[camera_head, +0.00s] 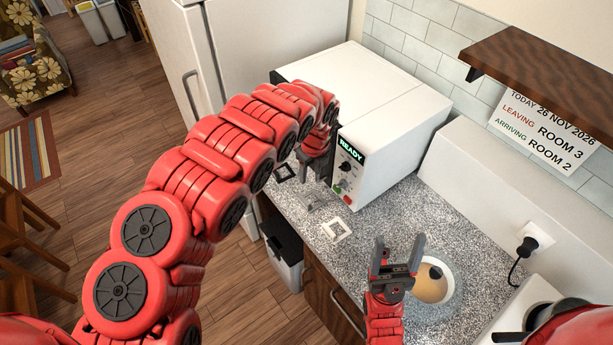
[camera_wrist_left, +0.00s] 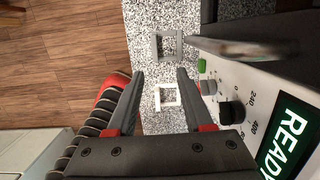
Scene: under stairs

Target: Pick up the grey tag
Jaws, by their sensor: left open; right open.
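In the left wrist view the grey tag (camera_wrist_left: 154,46) lies past the fingertips of my left gripper (camera_wrist_left: 160,75). A white square frame (camera_wrist_left: 157,97) shows between the fingers, nearer to me; it is also in the head view (camera_head: 327,232). My left gripper is open with nothing between its fingers, above the counter. My right gripper (camera_head: 398,245) is open and empty, in front of the round basin.
The white appliance (camera_head: 385,165) with a READY display stands close to the right of my left gripper. A round basin (camera_head: 449,290) is at the right. A bin (camera_head: 278,250) stands below the counter's edge.

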